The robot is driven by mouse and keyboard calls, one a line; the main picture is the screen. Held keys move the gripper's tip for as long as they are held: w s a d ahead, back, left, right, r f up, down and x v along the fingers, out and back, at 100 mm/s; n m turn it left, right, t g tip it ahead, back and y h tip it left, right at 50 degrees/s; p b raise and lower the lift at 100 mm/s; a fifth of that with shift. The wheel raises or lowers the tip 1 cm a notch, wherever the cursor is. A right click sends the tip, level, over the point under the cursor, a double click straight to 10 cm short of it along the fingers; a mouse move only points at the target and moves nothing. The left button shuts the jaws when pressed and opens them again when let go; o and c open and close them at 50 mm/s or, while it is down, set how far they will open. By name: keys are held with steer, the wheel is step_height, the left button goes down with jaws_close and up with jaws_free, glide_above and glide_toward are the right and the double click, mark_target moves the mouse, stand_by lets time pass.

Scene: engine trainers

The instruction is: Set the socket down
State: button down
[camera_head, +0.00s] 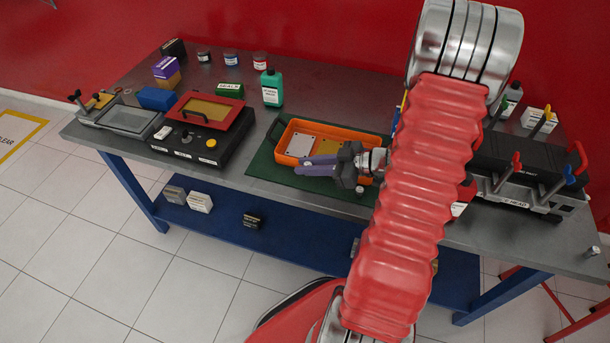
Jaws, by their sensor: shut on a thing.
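My gripper (304,167) reaches left from the red sleeved arm, over the orange tray on the green mat. Another small silver cylinder (592,251) stands alone at the table's right front corner and looks like a socket.
An engine block (515,165) with coloured handles is at right.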

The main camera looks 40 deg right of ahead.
steer(key=shift+f, duration=1.9)
steer(key=c, duration=1.9)
jaws_free()
steer(key=shift+f, duration=0.1)
steer(key=shift+v, duration=3.85)
